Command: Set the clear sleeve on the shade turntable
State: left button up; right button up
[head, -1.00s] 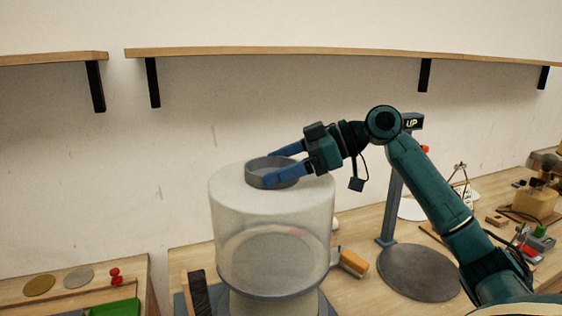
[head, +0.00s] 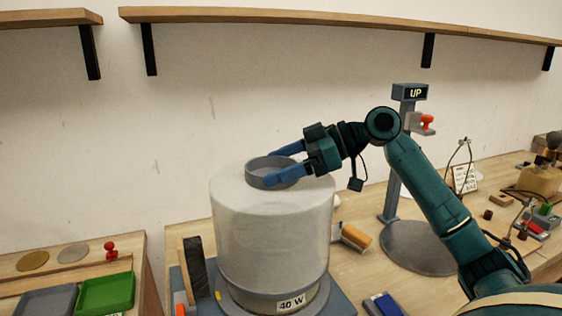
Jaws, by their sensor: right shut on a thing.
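The clear sleeve (head: 270,230) is a wide, upright, see-through cylinder with a grey collar (head: 253,180) on top. My right gripper (head: 273,167) is shut on this collar, reaching in from the right with its blue fingers. The sleeve stands around a pale shade, which fills most of its inside. Below it is the grey shade turntable (head: 240,302), with a "40 W" label at its front. The sleeve's lower edge is close to the turntable; I cannot tell if it touches. My left gripper is out of view.
A dark block (head: 193,266) stands just left of the sleeve. Green (head: 105,294) and grey trays lie at lower left.

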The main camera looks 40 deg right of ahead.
notch_tip(320, 180, down, 2)
jog(key=shift+f+b, duration=0.25)
jog(key=shift+b, duration=0.5)
notch_tip(320, 180, down, 2)
jog(key=shift+b, duration=0.8)
jog(key=shift+f+b, duration=0.4)
jog(key=shift+f, duration=0.15)
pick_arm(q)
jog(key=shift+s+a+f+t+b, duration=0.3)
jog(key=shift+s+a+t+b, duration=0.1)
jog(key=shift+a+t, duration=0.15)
pick_arm(e)
jog(key=shift+f, duration=0.45)
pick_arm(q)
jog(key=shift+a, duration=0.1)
pick_arm(e)
jog(key=o, duration=1.2)
